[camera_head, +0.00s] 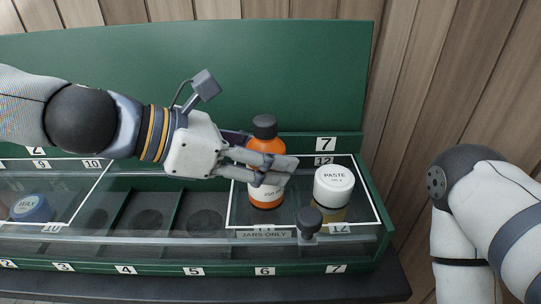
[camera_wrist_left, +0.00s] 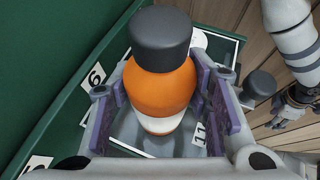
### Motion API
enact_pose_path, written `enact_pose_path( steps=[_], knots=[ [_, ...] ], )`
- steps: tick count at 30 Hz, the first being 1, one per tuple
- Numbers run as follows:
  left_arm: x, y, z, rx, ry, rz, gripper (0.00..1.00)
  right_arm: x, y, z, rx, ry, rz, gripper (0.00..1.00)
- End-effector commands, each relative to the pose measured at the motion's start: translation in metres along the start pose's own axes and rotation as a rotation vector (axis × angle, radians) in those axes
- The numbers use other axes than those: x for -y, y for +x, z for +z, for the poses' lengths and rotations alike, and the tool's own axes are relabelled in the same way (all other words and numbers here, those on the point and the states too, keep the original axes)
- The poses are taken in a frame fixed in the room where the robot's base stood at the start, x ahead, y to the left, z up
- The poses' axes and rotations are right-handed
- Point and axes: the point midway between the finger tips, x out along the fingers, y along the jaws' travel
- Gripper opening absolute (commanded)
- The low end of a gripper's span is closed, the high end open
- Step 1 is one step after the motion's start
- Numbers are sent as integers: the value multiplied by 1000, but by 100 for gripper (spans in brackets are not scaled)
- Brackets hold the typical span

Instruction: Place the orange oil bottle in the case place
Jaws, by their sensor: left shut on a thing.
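The orange oil bottle (camera_head: 266,190) has a black cap and a white label. My left gripper (camera_head: 278,172) is shut on it from the left, fingers around its middle. In the left wrist view the orange bottle (camera_wrist_left: 161,88) stands between the two purple-padded fingers (camera_wrist_left: 165,95). The bottle is upright in the white-outlined section of the green case (camera_head: 240,70), beside the paste jar (camera_head: 333,188). I cannot tell whether its base touches the case floor. My right arm shows at the right edge; its gripper is partly visible in the left wrist view (camera_wrist_left: 292,105).
A blue wax jar (camera_head: 31,208) sits in the left section. A clear front panel with a dark knob (camera_head: 309,222) and a "JARS ONLY" label (camera_head: 264,234) runs before the outlined section. A green back panel rises behind.

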Motion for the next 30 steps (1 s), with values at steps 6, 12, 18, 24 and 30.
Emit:
enact_pose_path(
  steps=[6, 12, 18, 24, 30],
  knots=[
    [0, -2, 3, 0, 4, 4, 2, 0, -3, -3, -11, -1, -1, 40],
    [0, -1, 1, 0, 5, 5, 64, 0, -2, -3, -10, -1, -1, 40],
    [0, -2, 2, 1, 5, 5, 64, 0, -2, -3, -9, -1, -1, 40],
    [0, -16, 8, 3, 13, 12, 64, 1, -11, -8, -37, -1, -2, 40],
    [2, -68, 16, 11, 27, 20, 64, 2, -41, -28, -136, -2, -6, 40]
  ],
)
